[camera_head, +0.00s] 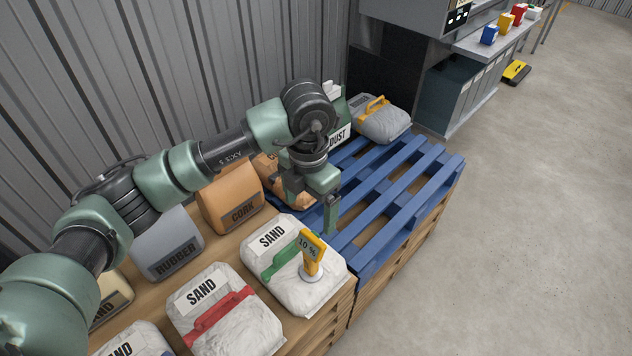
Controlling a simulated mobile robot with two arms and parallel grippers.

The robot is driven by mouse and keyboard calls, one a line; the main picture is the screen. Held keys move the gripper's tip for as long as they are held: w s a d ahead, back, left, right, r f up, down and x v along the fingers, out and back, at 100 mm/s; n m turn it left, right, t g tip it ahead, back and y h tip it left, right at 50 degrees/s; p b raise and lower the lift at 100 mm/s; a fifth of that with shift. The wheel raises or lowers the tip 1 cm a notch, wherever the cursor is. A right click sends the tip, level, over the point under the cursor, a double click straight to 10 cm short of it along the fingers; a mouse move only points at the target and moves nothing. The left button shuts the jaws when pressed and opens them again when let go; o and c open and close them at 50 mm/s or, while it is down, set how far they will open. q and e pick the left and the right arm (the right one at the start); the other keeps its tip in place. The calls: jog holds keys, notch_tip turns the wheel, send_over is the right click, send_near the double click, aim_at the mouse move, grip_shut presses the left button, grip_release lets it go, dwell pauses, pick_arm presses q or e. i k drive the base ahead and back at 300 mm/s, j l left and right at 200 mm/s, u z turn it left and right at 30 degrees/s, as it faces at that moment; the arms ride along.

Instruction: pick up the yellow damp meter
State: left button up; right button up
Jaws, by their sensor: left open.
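The yellow damp meter (312,254) stands upright on a white sand bag with a green handle (282,258). Its face reads "10 %", and a pale round base is under it. My left gripper (312,208) is open above and behind the meter, apart from it. One finger hangs down to the right of the meter's top, near the edge of the blue pallet. My right gripper is not in view.
A sand bag with a red handle (215,312), a grey rubber bag (167,246) and an orange cork bag (230,197) stand nearby. The blue pallet (396,196) is mostly bare, with a grey bag (381,122) at its far end. Open floor (520,220) lies right.

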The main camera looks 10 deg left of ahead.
aim_at(311, 271)
jog(key=k+l, duration=0.15)
jog(key=k, duration=0.35)
jog(key=k+l, duration=0.15)
jog(key=k, duration=0.3)
